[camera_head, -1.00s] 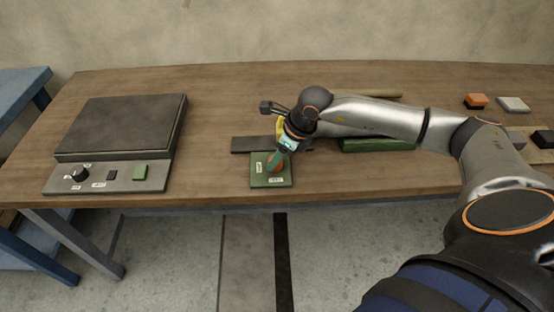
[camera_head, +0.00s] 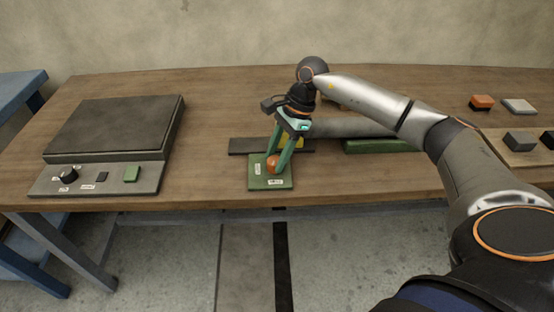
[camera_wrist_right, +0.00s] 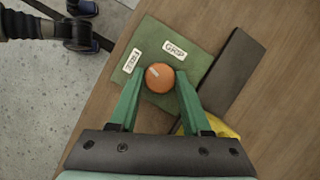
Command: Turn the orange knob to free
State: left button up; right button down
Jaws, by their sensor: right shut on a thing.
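The orange knob (camera_head: 272,164) is round and sits on a green plate (camera_head: 256,183) near the table's front edge. My right gripper (camera_head: 277,166) comes down from above with its green fingers on both sides of the knob, shut on it. In the right wrist view the knob (camera_wrist_right: 160,78) lies between the two fingertips. A short pale mark on its top points up-left, toward the left one of two white labels (camera_wrist_right: 132,61). The other label (camera_wrist_right: 174,49) reads GRIP; the left one is hard to read. My left gripper is not in view.
A dark flat bar (camera_head: 243,146) and a yellow thing (camera_head: 293,143) lie just behind the plate. A green block (camera_head: 370,146) is to the right, partly behind my arm. A grey device with a black knob (camera_head: 68,174) stands at left. Small blocks (camera_head: 482,102) lie at far right.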

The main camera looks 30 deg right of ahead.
jog(key=shift+w+n+g+b, duration=0.1)
jog(key=shift+n+g+b, duration=0.2)
jog(key=shift+n, duration=0.5)
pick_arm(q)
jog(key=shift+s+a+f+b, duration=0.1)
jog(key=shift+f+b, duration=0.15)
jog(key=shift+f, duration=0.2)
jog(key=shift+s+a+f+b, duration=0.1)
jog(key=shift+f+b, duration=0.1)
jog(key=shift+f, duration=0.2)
pick_arm(e)
jog(key=shift+n+g, duration=0.4)
jog(key=shift+n, duration=0.7)
jog(key=c, duration=0.6)
grip_release()
jog(key=shift+c, duration=0.2)
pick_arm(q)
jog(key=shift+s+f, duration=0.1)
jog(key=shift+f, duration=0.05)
pick_arm(e)
jog(key=shift+o, duration=1.4)
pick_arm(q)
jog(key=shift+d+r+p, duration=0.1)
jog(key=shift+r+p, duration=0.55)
pick_arm(e)
jog(key=v, duration=1.2)
jog(key=shift+r, duration=0.3)
